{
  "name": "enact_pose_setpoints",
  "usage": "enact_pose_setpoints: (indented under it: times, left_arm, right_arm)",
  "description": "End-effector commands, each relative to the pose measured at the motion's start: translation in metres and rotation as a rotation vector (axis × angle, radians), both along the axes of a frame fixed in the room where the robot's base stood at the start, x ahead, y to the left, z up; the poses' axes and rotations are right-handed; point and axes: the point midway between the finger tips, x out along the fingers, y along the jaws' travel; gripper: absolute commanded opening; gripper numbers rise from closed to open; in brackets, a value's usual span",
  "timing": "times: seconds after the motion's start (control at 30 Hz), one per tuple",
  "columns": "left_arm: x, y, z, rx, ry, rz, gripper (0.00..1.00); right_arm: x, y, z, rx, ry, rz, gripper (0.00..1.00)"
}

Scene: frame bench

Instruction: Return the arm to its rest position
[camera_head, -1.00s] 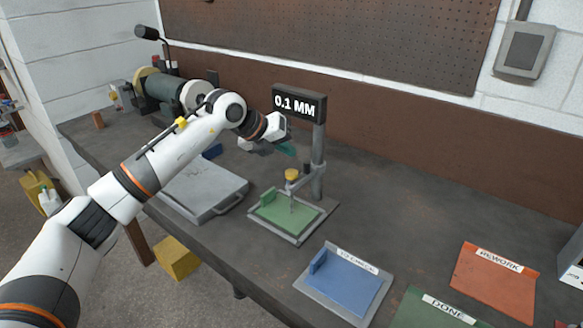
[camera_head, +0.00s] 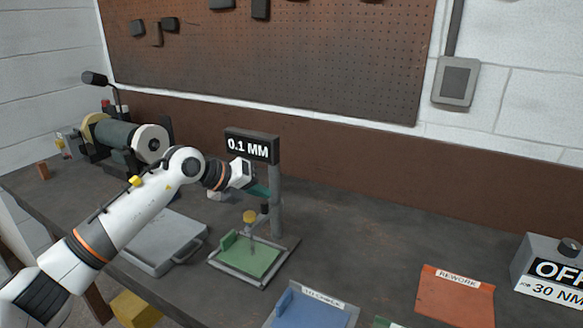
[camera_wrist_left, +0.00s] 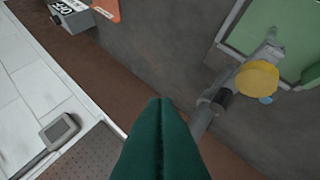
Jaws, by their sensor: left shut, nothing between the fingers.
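My left arm (camera_head: 130,215) comes in from the left and reaches over the bench. My left gripper (camera_head: 262,191) is just left of the gauge post, above the bench. Its green fingers show closed together in the left wrist view (camera_wrist_left: 162,135), with nothing between them. The gauge stand (camera_head: 277,205) carries a "0.1 MM" display (camera_head: 251,146) and a yellow-topped plunger (camera_head: 250,217) over a green plate (camera_head: 262,262). The yellow knob also shows in the left wrist view (camera_wrist_left: 257,78). My right gripper is not in view.
A grey flat case (camera_head: 165,243) lies below my forearm. A bench grinder (camera_head: 125,138) stands at the back left. A blue "TO CHECK" tray (camera_head: 310,312), a red "REWORK" tray (camera_head: 455,298) and a box marked "OFF" (camera_head: 550,265) are to the right. The bench behind the trays is clear.

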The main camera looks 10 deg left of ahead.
Motion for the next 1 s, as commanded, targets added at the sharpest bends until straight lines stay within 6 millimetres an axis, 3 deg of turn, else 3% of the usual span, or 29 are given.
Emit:
enact_pose_setpoints:
  times: [0.03, 0.13, 0.2, 0.27, 0.37, 0.43, 0.53, 0.6, 0.67, 0.8, 0.9, 1.0]
  left_arm:
    - [-0.012, -0.031, -0.008, -0.111, -0.012, -0.053, 0.0]
    - [-0.043, -0.09, -0.003, -0.446, -0.057, -0.122, 0.0]
    - [-0.063, -0.111, 0.011, -0.707, -0.08, -0.105, 0.0]
    - [-0.076, -0.115, 0.022, -0.924, -0.086, -0.044, 0.0]
    - [-0.089, -0.096, 0.027, -1.258, -0.069, 0.15, 0.0]
    - [-0.094, -0.069, 0.016, -1.452, -0.032, 0.348, 0.0]
    - [-0.107, -0.023, -0.025, -1.655, 0.059, 0.7, 0.0]
    - [-0.125, 0.006, -0.067, -1.73, 0.146, 0.972, 0.0]
    - [-0.145, 0.024, -0.104, -1.751, 0.229, 1.188, 0.0]
    - [-0.208, 0.05, -0.182, -1.689, 0.438, 1.636, 0.0]
    - [-0.252, 0.054, -0.218, -1.599, 0.569, 1.857, 0.0]
    - [-0.29, 0.055, -0.241, -1.507, 0.678, 2.012, 0.0]
  right_arm:
    - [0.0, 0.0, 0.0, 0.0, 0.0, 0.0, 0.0]
    - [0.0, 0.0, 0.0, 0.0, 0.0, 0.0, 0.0]
    - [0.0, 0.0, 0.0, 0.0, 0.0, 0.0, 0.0]
    - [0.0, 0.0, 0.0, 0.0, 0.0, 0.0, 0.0]
    - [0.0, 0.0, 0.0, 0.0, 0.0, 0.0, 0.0]
    - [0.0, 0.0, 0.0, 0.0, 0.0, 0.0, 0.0]
    - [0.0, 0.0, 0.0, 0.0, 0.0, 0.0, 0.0]
    - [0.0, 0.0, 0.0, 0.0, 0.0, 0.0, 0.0]
    - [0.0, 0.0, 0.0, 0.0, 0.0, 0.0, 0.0]
    - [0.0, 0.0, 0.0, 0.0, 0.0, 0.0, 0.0]
    - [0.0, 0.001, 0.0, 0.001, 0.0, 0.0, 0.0]
    - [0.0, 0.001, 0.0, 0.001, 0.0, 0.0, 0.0]
